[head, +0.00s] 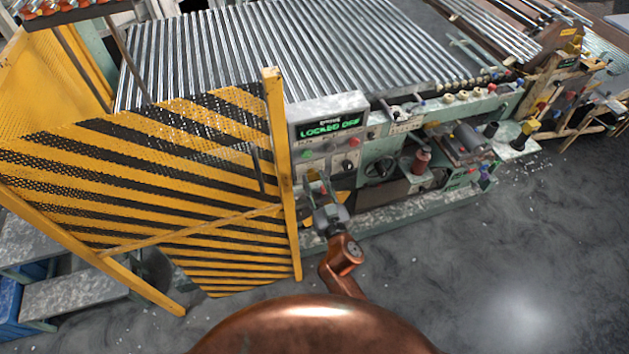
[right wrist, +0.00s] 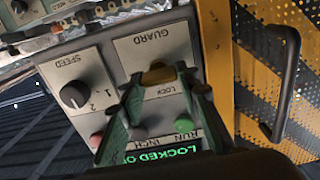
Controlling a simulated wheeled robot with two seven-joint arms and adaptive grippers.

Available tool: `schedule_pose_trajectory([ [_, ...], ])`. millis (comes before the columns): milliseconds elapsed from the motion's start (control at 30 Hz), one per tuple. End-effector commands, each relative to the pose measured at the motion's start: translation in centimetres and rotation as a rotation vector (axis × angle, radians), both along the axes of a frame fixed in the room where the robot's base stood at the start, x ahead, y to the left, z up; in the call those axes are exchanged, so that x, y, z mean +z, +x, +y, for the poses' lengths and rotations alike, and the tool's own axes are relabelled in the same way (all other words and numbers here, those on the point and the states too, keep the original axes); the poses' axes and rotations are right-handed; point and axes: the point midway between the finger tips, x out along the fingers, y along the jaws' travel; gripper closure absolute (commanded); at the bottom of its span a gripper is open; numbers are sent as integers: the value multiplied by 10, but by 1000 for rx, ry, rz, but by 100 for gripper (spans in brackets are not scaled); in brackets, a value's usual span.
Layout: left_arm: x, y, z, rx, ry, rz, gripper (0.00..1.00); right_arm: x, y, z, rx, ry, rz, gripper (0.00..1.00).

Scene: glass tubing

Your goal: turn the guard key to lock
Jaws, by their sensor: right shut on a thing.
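The guard key is a yellow key (right wrist: 158,73) on the panel plate marked GUARD and LOCK (right wrist: 152,48), seen upside down in the right wrist view. My right gripper (head: 322,184) is at the control panel's lower left in the head view. In the right wrist view its green-grey fingers (right wrist: 163,84) are shut on the key, one on each side. The fingers hide part of the key and the plate. The display (head: 330,127) above the panel reads LOCKED OFF in green. My left gripper is not in view.
A yellow and black striped mesh guard (head: 215,150) stands close left of my right gripper, with a dark handle (right wrist: 286,85). The SPEED knob (right wrist: 74,95) sits beside the guard plate. Red and green buttons are near the display. Open floor (head: 480,270) lies to the right.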

Motion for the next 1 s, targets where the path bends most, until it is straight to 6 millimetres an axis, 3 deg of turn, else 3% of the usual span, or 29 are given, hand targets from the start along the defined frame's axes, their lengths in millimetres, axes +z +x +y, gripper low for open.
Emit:
schedule_pose_trajectory([
  [367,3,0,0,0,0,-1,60,0,0,1,1,-173,-56,94],
  [1000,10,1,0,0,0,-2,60,-1,-1,3,2,-745,-243,94],
])
